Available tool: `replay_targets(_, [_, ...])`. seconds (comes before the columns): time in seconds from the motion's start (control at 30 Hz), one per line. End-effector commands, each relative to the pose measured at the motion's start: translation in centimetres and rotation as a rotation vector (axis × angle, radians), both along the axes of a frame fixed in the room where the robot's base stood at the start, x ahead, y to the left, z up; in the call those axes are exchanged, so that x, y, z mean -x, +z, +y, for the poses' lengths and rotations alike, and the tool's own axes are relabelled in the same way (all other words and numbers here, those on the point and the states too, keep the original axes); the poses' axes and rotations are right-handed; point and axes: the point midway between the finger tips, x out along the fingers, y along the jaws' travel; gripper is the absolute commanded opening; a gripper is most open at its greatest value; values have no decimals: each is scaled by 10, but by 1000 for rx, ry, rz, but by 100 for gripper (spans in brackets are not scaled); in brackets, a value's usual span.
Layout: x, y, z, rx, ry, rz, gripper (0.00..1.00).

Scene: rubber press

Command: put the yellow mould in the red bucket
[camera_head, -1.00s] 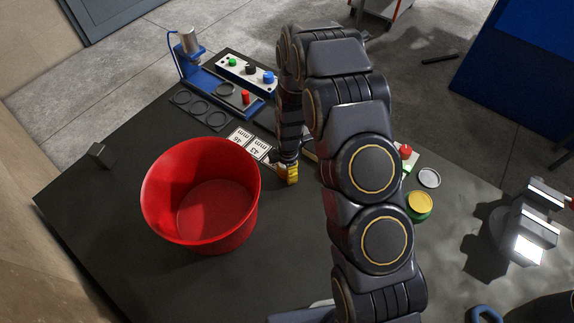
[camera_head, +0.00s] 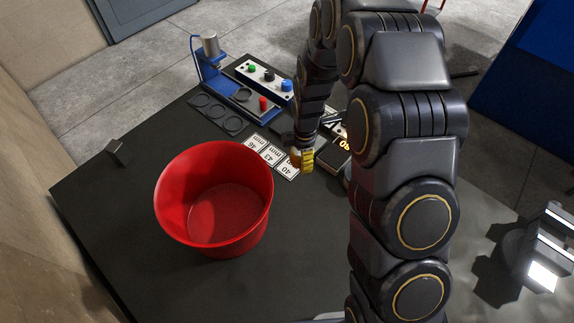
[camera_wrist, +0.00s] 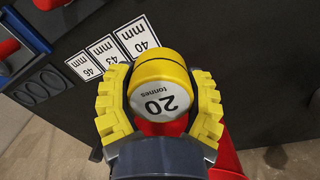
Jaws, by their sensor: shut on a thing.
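My gripper (camera_wrist: 160,95) is shut on the yellow mould (camera_wrist: 160,68), a short round piece with a pale face reading "20 tonnes", its yellow fingers on either side of it. In the head view my gripper (camera_head: 302,160) is above the dark table, right of the red bucket and outside it; the mould is mostly hidden there by fingers and arm. The red bucket (camera_head: 178,205) stands upright and open, its visible inside empty. Red of the bucket also shows at the lower edge of the wrist view (camera_wrist: 228,163).
White cards (camera_head: 272,155) marked in mm lie beside my gripper. A blue press (camera_head: 208,70) with coloured buttons stands behind, with black rings (camera_head: 215,112) in front of it. A small dark block (camera_head: 117,152) lies left. A lit display (camera_head: 344,144) is partly behind my arm.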

Motion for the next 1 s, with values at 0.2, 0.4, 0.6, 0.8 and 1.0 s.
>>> replay_targets(0.2, [-1, 12, 0, -1, -1, -5, 24])
replay_targets(0.4, [-2, 50, 0, -2, 0, -11, 24])
replay_targets(0.6, [-1, 100, 1, -2, 0, -10, 24])
replay_targets(0.8, [3, 127, 12, 0, 10, 2, 23])
replay_targets(1.0, [16, 126, 55, 8, 30, 21, 23])
